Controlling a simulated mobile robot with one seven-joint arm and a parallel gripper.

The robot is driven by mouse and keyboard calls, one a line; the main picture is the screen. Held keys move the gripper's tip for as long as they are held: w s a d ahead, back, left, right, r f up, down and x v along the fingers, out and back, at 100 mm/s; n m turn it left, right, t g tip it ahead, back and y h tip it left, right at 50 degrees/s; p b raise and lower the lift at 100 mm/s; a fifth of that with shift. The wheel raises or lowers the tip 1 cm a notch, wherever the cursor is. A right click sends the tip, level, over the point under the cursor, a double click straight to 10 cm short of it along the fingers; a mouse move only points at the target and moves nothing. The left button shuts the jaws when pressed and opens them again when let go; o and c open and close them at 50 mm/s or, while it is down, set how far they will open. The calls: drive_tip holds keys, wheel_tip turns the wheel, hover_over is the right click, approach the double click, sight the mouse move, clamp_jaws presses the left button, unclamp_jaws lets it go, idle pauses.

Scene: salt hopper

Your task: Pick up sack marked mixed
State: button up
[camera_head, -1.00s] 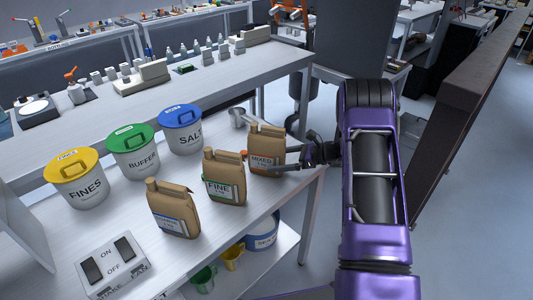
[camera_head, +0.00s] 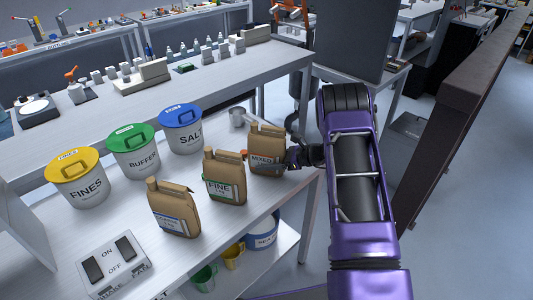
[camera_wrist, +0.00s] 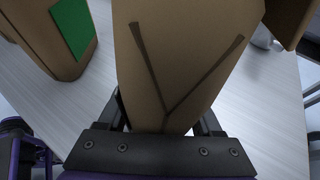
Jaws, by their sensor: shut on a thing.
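The sack marked mixed (camera_head: 266,152) is a brown paper sack standing upright on the white bench, at the right end of a row of three sacks. My gripper (camera_head: 291,156) reaches it from the right and is shut on it. In the wrist view the brown sack (camera_wrist: 180,60) fills the middle, with my gripper (camera_wrist: 165,118) having a finger on each side of its lower part. The fingertips are hidden by the sack.
The sack marked fine (camera_head: 225,180) stands close on the left, and a third sack (camera_head: 175,210) with a blue label is farther left. Lidded tubs for fines (camera_head: 85,188), buffer (camera_head: 138,160) and salt (camera_head: 185,138) stand behind. A metal scoop (camera_head: 237,116) lies behind the mixed sack.

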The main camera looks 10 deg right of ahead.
clamp_jaws()
drive_tip(key=shift+w+r, duration=0.1)
drive_tip(key=shift+r, duration=0.1)
